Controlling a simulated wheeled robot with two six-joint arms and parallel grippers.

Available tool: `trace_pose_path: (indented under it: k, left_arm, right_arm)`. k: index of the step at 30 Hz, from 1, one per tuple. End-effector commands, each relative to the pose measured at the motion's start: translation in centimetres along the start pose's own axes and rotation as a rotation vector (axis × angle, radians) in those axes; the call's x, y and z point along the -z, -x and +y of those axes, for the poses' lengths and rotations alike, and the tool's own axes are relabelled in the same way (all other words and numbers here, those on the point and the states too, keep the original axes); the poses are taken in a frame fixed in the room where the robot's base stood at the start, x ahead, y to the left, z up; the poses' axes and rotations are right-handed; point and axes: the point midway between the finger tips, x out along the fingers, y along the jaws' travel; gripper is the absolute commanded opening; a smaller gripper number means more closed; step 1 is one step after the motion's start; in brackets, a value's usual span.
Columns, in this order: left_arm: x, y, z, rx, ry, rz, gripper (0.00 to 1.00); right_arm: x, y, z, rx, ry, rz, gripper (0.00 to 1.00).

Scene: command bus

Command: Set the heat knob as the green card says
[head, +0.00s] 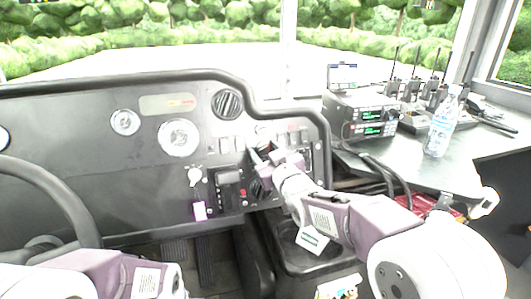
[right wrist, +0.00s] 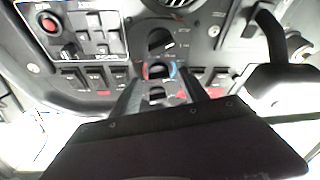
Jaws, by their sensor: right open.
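The control panel's knobs show in the right wrist view. The knob with a blue and red arc (right wrist: 157,71), seemingly the heat knob, sits between another black knob (right wrist: 161,41) and a third, partly hidden knob (right wrist: 157,94). My right gripper (head: 262,163) is at the dashboard panel. Its open fingers (right wrist: 157,80) lie on either side of the arc-marked knob; contact cannot be told. The knob's exact setting is too small to read. A white card with a dark green band (head: 312,239) shows below my right arm; its text is unreadable.
A switch box with a red button (right wrist: 48,23) and rocker switches (right wrist: 75,78) surround the knobs. A black lever (right wrist: 270,35) stands beside them. A pink tag (head: 199,210) hangs from the dashboard. A bottle (head: 440,125) and radios (head: 362,117) stand on the right counter.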

Motion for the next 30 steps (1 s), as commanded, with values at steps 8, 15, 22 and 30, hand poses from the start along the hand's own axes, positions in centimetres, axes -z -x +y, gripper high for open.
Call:
trace_pose_path:
  k: [8, 15, 22, 30]
  left_arm:
    - [0.00, 0.02, 0.00, 0.000, 0.000, 0.000, 0.36]
    - [0.00, -0.04, 0.00, 0.000, 0.000, 0.000, 0.36]
    - [-0.03, -0.29, -0.01, 0.000, 0.000, 0.000, 0.36]
    - [0.00, 0.01, 0.00, 0.000, 0.000, 0.000, 0.36]
  right_arm:
    - [0.00, 0.04, 0.01, 0.000, 0.000, 0.000, 0.02]
    - [-0.03, 0.05, -0.02, -0.004, -0.011, 0.000, 0.00]
    - [-0.08, 0.05, -0.17, -0.035, -0.098, -0.001, 0.00]
    - [0.12, 0.04, -0.29, -0.114, -0.311, -0.001, 0.00]
